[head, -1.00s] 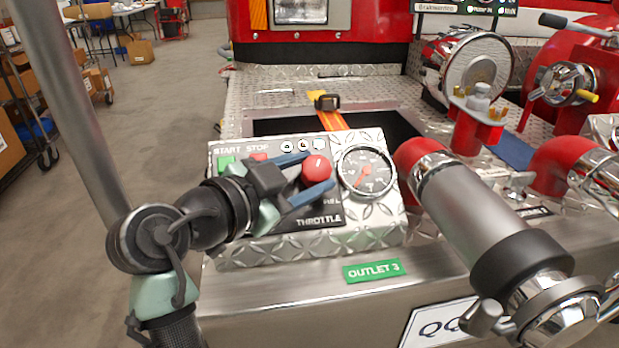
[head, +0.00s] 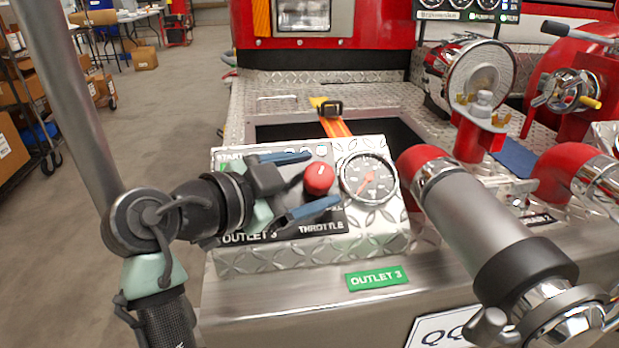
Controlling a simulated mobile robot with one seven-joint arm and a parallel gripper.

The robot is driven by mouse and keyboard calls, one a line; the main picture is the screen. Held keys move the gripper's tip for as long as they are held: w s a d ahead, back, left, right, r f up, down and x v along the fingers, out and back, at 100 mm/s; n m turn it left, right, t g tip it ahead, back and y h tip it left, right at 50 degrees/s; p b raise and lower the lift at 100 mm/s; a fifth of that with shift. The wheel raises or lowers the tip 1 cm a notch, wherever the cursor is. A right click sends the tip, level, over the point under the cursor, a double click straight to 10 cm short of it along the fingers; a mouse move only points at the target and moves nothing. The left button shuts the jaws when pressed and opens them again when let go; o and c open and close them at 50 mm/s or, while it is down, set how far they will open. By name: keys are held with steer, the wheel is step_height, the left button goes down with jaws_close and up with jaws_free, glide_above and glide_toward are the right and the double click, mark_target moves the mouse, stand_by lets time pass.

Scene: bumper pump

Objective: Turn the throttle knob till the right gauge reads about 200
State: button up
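The red throttle knob (head: 318,179) sits on the black panel marked THROTTLE, with a small white mark near its top. My gripper (head: 326,179) reaches in from the left with its two blue fingers spread, one above and one below the knob. Gaps show between the knob and both fingers. The round gauge (head: 368,180) is just right of the knob. Its red needle points to the lower left; its numbers are too small to read. My gripper hides part of the panel's left side.
A silver pipe with a red elbow (head: 424,162) stands close to the right of the gauge. A green OUTLET 3 label (head: 377,278) is on the front below. An open recess with an orange strap (head: 334,126) lies behind the panel.

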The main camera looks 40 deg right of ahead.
mark_target(309, 178)
step_height(309, 178, up, 10)
steer(key=p, duration=0.3)
stand_by(0.4)
